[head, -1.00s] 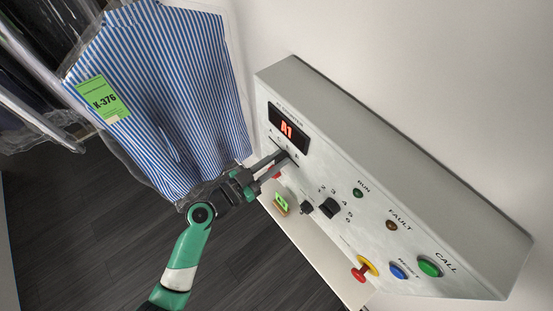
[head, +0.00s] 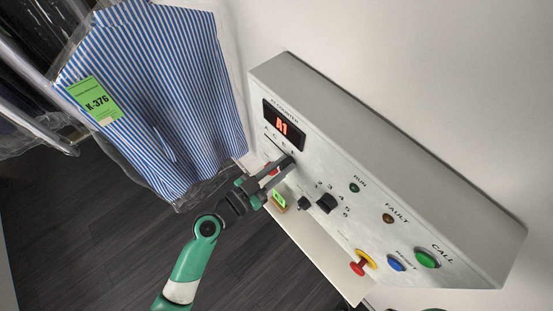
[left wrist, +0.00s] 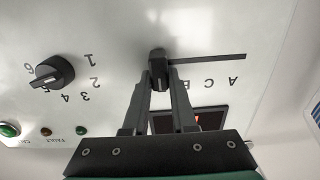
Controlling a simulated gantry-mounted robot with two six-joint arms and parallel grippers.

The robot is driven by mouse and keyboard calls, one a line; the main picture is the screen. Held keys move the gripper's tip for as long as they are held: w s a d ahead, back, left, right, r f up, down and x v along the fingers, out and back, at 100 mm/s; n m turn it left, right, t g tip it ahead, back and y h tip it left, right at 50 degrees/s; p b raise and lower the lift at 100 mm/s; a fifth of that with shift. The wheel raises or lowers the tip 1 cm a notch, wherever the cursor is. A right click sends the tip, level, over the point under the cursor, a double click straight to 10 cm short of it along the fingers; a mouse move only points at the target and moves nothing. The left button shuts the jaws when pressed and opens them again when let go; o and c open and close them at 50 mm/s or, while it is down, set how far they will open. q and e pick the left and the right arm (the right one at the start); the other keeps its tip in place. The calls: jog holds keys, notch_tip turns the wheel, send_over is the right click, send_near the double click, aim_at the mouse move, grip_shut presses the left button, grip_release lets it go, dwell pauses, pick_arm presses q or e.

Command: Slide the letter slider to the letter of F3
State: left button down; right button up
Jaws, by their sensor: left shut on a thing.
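My left gripper (head: 287,164) is shut on the knob, with a finger on each side in the left wrist view (left wrist: 160,78). In the head view the fingers mostly hide the knob and some letters. The black number dial (head: 327,204) is right of the slider and also shows in the left wrist view (left wrist: 52,72). My right gripper is not in view.
A small green-lit item (head: 279,199) and a small black knob (head: 304,203) sit below my left gripper. A red and yellow stop button (head: 361,264), blue button (head: 397,263) and green button (head: 428,258) are lower right. A bagged striped shirt (head: 150,95) hangs close at left.

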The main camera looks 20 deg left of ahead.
pick_arm(q)
jog(key=shift+d+r, duration=0.1)
jog(key=shift+d, duration=0.05)
jog(key=c, duration=0.7)
grip_release()
jog(key=shift+s+d, duration=0.1)
jog(key=shift+d, duration=0.05)
jog(key=shift+s+a, duration=0.2)
jog(key=shift+a, duration=0.05)
jog(key=b+v, duration=0.2)
jog(key=v, duration=0.9)
